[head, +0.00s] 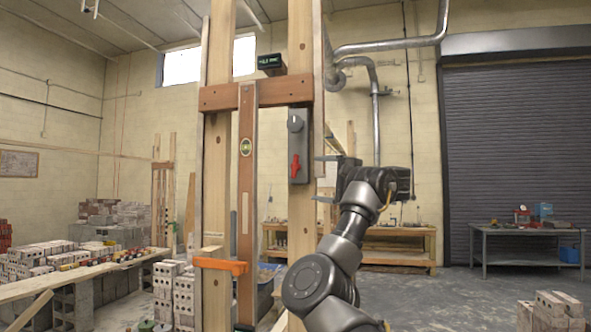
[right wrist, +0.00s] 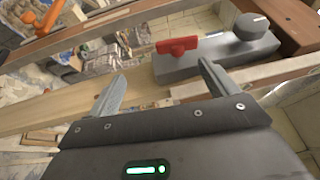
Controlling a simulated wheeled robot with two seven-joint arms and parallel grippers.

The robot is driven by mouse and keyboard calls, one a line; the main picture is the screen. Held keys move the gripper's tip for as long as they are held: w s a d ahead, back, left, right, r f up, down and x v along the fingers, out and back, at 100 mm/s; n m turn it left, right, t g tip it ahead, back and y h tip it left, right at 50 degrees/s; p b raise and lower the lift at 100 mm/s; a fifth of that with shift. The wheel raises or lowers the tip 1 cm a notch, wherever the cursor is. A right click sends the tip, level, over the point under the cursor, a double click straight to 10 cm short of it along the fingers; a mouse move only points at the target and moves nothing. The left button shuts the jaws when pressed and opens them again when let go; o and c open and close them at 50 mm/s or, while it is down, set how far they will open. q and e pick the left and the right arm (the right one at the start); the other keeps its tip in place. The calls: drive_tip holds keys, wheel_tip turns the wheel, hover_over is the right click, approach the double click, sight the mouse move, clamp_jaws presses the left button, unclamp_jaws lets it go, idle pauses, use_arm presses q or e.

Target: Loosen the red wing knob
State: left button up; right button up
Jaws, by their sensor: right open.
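The red wing knob (head: 295,166) sits on the lower part of a grey box (head: 303,143) fixed to the right wooden post (head: 300,230). A round grey knob (head: 295,124) is above it on the same box. In the right wrist view the red wing knob (right wrist: 178,46) lies ahead of the fingers, with its wings spread sideways in the picture. My right gripper (head: 322,180) is open and empty, to the right of the box and apart from the knob. Its fingers also show in the right wrist view (right wrist: 162,74). My left gripper is not in view.
A wooden crosspiece (head: 258,94) joins the posts above the box. A board with a level vial (head: 245,147) hangs between them. An orange clamp (head: 220,265) is low on the left post. Workbenches and bricks stand behind.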

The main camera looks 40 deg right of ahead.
sight(297, 167)
drive_tip(key=shift+t, duration=0.4)
drive_tip(key=w+r+p, duration=0.1)
drive_tip(key=w+p, duration=0.1)
drive_tip(key=w+a+r+p, duration=0.1)
drive_tip(key=w+p, duration=0.1)
drive_tip(key=w, duration=0.1)
drive_tip(key=w+a+r+p, duration=0.1)
drive_tip(key=w+r+p, duration=0.1)
drive_tip(key=w+p, duration=0.1)
drive_tip(key=shift+w+f, duration=0.15)
drive_tip(key=shift+w, duration=0.35)
drive_tip(key=shift+a, duration=0.1)
